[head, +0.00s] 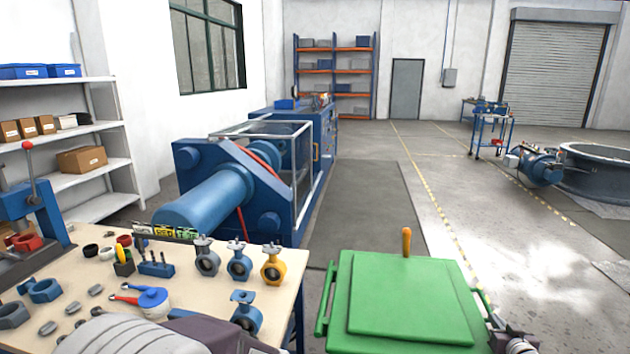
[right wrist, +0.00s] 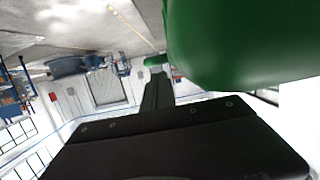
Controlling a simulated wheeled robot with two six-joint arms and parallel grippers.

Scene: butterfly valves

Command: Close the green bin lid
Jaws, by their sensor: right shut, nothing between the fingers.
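The green bin (head: 335,310) stands at the lower right of the head view. Its green lid (head: 410,300) lies flat over the top, and the bin's inside is not visible. An orange handle (head: 407,241) stands upright at the lid's far edge. My right gripper (head: 512,342) is at the bottom edge, just right of the bin's near right side, partly cut off. In the right wrist view my shut, empty dark fingers (right wrist: 157,92) point away, and a large green rounded surface (right wrist: 240,45) is close beside them. Whether they touch it, I cannot tell. My left gripper is out of view.
A workbench (head: 190,290) with several small valves, including a yellow one (head: 273,263), stands left of the bin. A large blue machine (head: 240,180) is behind the bench. The grey floor (head: 380,190) beyond the bin is open.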

